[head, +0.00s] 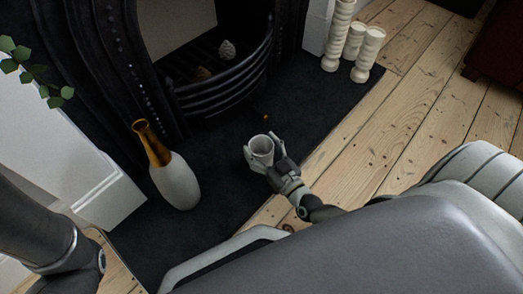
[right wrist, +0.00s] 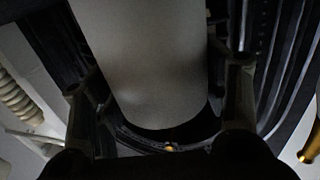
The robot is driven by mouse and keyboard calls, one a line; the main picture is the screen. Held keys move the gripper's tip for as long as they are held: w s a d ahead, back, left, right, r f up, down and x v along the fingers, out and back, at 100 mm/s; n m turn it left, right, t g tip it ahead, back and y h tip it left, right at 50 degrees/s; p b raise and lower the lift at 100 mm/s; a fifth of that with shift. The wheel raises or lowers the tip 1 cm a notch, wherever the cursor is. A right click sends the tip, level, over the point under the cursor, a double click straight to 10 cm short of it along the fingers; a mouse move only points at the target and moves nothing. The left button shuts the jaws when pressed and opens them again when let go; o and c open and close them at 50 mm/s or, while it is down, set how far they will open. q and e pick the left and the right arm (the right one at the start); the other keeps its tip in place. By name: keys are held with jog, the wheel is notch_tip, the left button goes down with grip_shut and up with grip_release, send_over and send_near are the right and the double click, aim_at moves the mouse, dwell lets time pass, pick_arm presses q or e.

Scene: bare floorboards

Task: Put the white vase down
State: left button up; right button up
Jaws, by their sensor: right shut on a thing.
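The white vase (head: 262,147), a small pale open-topped cylinder, is in my right gripper (head: 264,153) over the dark hearth slab. The fingers are shut on it from both sides, and it stands about upright with its open mouth showing. In the right wrist view the vase (right wrist: 150,65) fills the middle as a grey cylinder between the two fingers (right wrist: 160,100). Its base is hidden in the head view, so I cannot tell whether it touches the slab. Part of my left arm shows at the lower left; its gripper is out of view.
A taller white vase with a gold neck (head: 177,182) stands on the hearth slab (head: 225,190) to the left. The black fireplace grate (head: 228,82) is behind. White candle holders (head: 366,55) stand at the back right. The slab's right part is clear, with floorboards (head: 385,130) beyond.

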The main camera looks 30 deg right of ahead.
jog(key=shift+r, duration=0.15)
jog(key=o, duration=1.2)
jog(key=shift+f, duration=0.2)
jog(key=shift+r, duration=0.15)
